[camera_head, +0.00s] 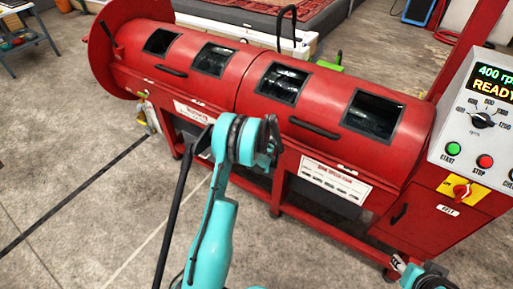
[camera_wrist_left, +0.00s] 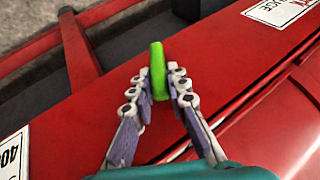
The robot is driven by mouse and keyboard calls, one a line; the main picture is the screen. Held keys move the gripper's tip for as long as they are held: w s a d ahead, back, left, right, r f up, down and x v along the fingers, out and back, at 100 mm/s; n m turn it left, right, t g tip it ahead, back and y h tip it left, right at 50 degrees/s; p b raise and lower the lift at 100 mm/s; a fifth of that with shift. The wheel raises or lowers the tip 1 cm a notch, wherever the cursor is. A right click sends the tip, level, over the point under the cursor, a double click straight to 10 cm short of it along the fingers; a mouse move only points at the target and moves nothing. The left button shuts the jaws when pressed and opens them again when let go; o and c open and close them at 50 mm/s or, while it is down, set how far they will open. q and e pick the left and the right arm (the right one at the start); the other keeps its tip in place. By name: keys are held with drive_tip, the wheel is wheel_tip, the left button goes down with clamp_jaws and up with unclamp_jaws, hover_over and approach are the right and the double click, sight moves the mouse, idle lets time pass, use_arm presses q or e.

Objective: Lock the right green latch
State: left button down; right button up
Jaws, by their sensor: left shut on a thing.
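The green latch (camera_wrist_left: 157,68) shows in the left wrist view as a bright green bar on the machine's red ledge, between the fingers. My left gripper (camera_wrist_left: 159,88) is shut on it, with a finger on each side. In the head view my left gripper (camera_head: 271,142) is at the front of the red drum machine (camera_head: 215,88), near its middle, and hides the latch. A small green piece (camera_head: 144,94) shows at the machine's left front.
Black handles (camera_head: 314,128) stick out from the curved covers. A control panel (camera_head: 485,118) reading READY stands at the right. Another green piece (camera_head: 329,65) and a patterned rug (camera_head: 275,12) are behind the machine. The floor (camera_head: 80,150) at the left is mostly clear.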

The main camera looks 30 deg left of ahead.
use_arm(q)
drive_tip(key=m+y, duration=0.1)
drive_tip(key=y, duration=0.2)
drive_tip(key=d+f+m+t+y, duration=0.1)
drive_tip(key=y, duration=0.2)
drive_tip(key=f+y, duration=0.1)
drive_tip(key=y, duration=0.3)
drive_tip(key=shift+d+m+t, duration=0.2)
drive_tip(key=shift+m+t, duration=0.2)
idle(0.4)
drive_tip(key=c, duration=1.5)
unclamp_jaws()
